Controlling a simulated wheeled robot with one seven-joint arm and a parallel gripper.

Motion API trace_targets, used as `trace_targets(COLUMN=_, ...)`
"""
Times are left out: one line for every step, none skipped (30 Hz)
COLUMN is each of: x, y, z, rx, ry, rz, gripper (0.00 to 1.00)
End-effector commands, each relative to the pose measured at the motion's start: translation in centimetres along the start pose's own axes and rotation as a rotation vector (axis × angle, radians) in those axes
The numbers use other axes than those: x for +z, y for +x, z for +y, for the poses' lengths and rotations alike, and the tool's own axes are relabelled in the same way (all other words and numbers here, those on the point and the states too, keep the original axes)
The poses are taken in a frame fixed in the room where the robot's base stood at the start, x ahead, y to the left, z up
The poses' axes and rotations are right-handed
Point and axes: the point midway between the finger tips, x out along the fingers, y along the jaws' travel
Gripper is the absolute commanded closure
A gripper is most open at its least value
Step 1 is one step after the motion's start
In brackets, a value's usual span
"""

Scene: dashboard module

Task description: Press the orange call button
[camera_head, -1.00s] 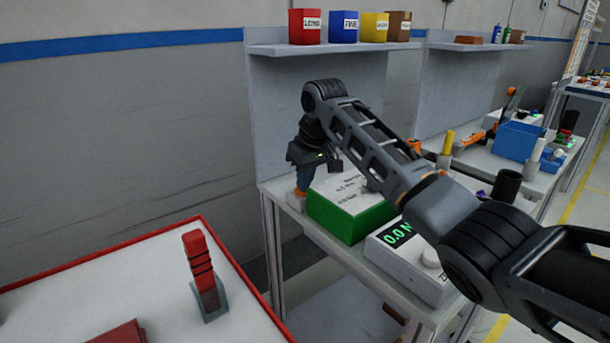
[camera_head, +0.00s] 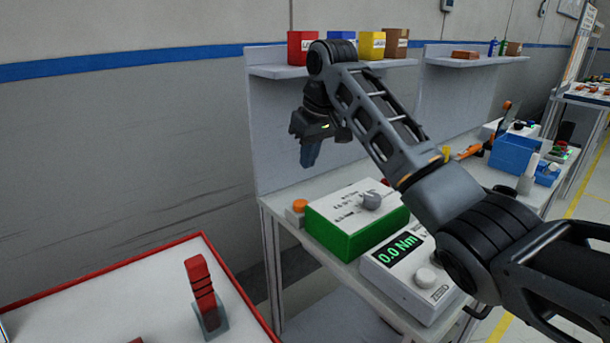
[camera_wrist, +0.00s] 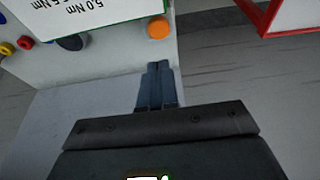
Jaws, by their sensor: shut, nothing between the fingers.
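The orange call button (camera_head: 299,205) is a round cap on a small pale base at the left edge of the workbench, beside the green-sided box. In the wrist view the orange button (camera_wrist: 158,27) shows near the top, just beyond the fingertips. My gripper (camera_head: 309,160) is shut and empty, pointing down. It hangs in the air above the button, clear of it. In the wrist view my gripper's fingers (camera_wrist: 155,70) lie together and do not touch the button.
The green box (camera_head: 358,228) with a white labelled top and grey knob stands right of the button. A torque meter (camera_head: 412,268) reading 0.0 Nm is in front. A shelf (camera_head: 290,71) with several coloured bins is above. A red-edged table (camera_head: 130,268) is at lower left.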

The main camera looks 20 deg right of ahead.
Motion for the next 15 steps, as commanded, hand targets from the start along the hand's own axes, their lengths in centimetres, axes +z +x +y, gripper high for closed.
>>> trace_targets(x=-0.1, y=-0.7, z=0.0, rx=0.0, ry=-0.001, rz=0.001, gripper=1.0)
trace_targets(x=-0.1, y=-1.0, z=0.0, rx=0.0, ry=0.0, rz=0.001, gripper=1.0)
trace_targets(x=-0.1, y=-1.4, z=0.0, rx=0.0, ry=0.0, rz=0.001, gripper=1.0)
trace_targets(x=-0.1, y=-1.6, z=0.0, rx=0.0, ry=0.0, rz=0.0, gripper=1.0)
trace_targets(x=0.0, y=-1.9, z=0.0, rx=0.0, ry=0.0, rz=0.0, gripper=1.0)
trace_targets(x=-0.1, y=-2.1, z=0.0, rx=0.0, ry=0.0, rz=0.0, gripper=1.0)
trace_targets(x=-0.1, y=-2.2, z=0.0, rx=0.0, ry=0.0, rz=0.001, gripper=1.0)
trace_targets(x=-0.1, y=-2.3, z=0.0, rx=0.0, ry=0.0, rz=0.001, gripper=1.0)
trace_targets(x=-0.1, y=-2.4, z=0.0, rx=0.0, ry=0.0, rz=0.001, gripper=1.0)
trace_targets(x=-0.1, y=-2.4, z=0.0, rx=0.0, ry=0.0, rz=0.001, gripper=1.0)
trace_targets(x=-0.1, y=-2.4, z=0.0, rx=0.0, ry=0.0, rz=0.0, gripper=1.0)
trace_targets(x=-0.1, y=-2.5, z=0.0, rx=0.0, ry=0.0, rz=0.0, gripper=1.0)
trace_targets(x=-0.1, y=-2.4, z=0.0, rx=0.0, ry=0.0, rz=0.0, gripper=1.0)
trace_targets(x=-0.1, y=-2.4, z=0.0, rx=0.0, ry=0.0, rz=0.0, gripper=1.0)
trace_targets(x=-0.1, y=-2.4, z=0.0, rx=0.0, ry=0.0, rz=0.0, gripper=1.0)
